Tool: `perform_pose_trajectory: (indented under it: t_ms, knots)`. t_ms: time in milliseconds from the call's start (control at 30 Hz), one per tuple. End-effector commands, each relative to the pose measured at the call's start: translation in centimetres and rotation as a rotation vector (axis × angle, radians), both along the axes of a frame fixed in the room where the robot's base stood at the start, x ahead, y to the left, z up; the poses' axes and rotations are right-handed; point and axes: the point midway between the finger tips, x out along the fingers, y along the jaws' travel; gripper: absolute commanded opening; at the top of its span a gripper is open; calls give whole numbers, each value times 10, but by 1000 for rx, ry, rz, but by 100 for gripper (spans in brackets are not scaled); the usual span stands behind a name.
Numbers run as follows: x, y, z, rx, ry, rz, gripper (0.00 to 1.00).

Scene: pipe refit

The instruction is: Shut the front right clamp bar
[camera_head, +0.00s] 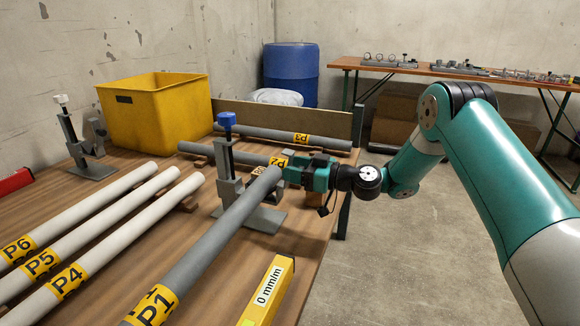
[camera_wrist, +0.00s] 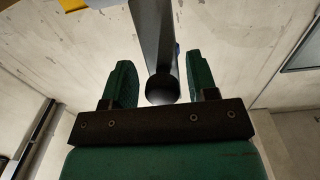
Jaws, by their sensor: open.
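The clamp (camera_head: 263,217) at the middle of the table has a grey base, a V-block and a bar (camera_head: 225,155) with a blue knob (camera_head: 227,119) on top. The bar stands upright, so it is open. The grey pipe P1 (camera_head: 205,250) lies across this clamp; its seating is partly hidden. My gripper (camera_head: 287,174) is at the far end of P1, right of the upright bar. In the wrist view my gripper (camera_wrist: 158,80) is open, and the end of the pipe (camera_wrist: 160,88) lies between the fingers. A bit of blue shows beside the right finger.
Another clamp (camera_head: 90,170) with a white knob stands at the left, its bar upright. White pipes P4, P5 and P6 (camera_head: 75,220) lie left. A yellow crate (camera_head: 185,110) and pipe P3 (camera_head: 265,133) are behind. A yellow level (camera_head: 267,295) lies at the front.

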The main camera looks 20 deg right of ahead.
Motion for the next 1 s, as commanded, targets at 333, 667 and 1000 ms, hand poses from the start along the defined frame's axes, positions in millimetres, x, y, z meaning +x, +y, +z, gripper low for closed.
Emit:
perform_pose_trajectory:
  t_ms: [333, 667, 1000]
  knots:
    - [0, 5, 0, 1, 1, 7, 14]
    - [0, 3, 2, -12, 10, 6, 0]
    - [6, 8, 14, -157, 114, 1, 0]
